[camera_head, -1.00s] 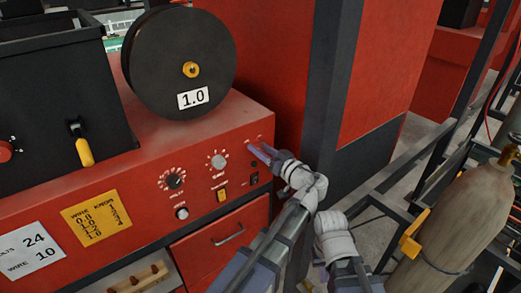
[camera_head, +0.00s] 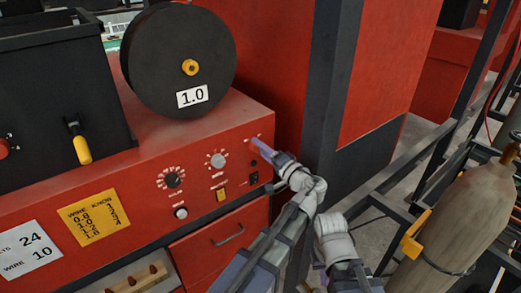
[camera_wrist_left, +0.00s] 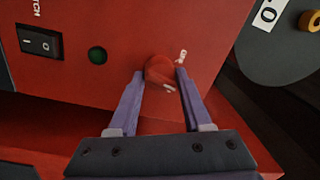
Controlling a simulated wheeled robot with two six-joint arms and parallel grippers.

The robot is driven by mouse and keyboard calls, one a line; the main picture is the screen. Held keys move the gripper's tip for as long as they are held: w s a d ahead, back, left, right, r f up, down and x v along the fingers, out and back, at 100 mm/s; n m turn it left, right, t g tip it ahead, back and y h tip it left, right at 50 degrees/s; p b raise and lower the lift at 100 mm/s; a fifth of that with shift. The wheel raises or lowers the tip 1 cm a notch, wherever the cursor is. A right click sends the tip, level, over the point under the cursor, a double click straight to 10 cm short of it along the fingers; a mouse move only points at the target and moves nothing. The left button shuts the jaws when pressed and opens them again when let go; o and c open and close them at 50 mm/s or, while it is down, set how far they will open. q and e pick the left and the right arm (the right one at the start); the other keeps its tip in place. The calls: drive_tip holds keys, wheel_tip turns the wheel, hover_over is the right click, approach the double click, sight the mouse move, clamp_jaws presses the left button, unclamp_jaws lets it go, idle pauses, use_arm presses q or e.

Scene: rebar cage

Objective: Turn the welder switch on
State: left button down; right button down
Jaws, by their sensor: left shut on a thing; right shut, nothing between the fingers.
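The red welder (camera_head: 130,195) fills the left of the head view. In the left wrist view a round red knob (camera_wrist_left: 160,70) sits on its panel, with white markings beside it; one seems to read ON. My left gripper (camera_head: 261,147) has its purple fingers at the panel's upper right. In the left wrist view the left gripper (camera_wrist_left: 158,85) is shut on the red knob, a finger on each side. A black rocker switch (camera_wrist_left: 40,42) marked I and O is beside it. My right gripper (camera_head: 319,274) is low beside the left arm, mostly hidden by its wrist.
A green lamp (camera_wrist_left: 97,55) sits between rocker and knob. Dials (camera_head: 173,180), a yellow switch (camera_head: 222,195) and a drawer (camera_head: 220,235) are on the welder. A black wire spool (camera_head: 178,60) stands on top. A gas cylinder (camera_head: 465,215) and metal rails are at right.

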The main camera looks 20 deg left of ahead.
use_arm(q)
drive_tip(key=m, duration=0.6)
drive_tip(key=shift+f+m, duration=0.2)
drive_tip(key=shift+m, duration=0.1)
idle(0.3)
drive_tip(key=c, duration=0.7)
unclamp_jaws()
drive_tip(key=shift+o, duration=1.4)
drive_tip(key=shift+d, duration=0.15)
drive_tip(key=shift+o, duration=0.3)
drive_tip(key=shift+s, duration=0.15)
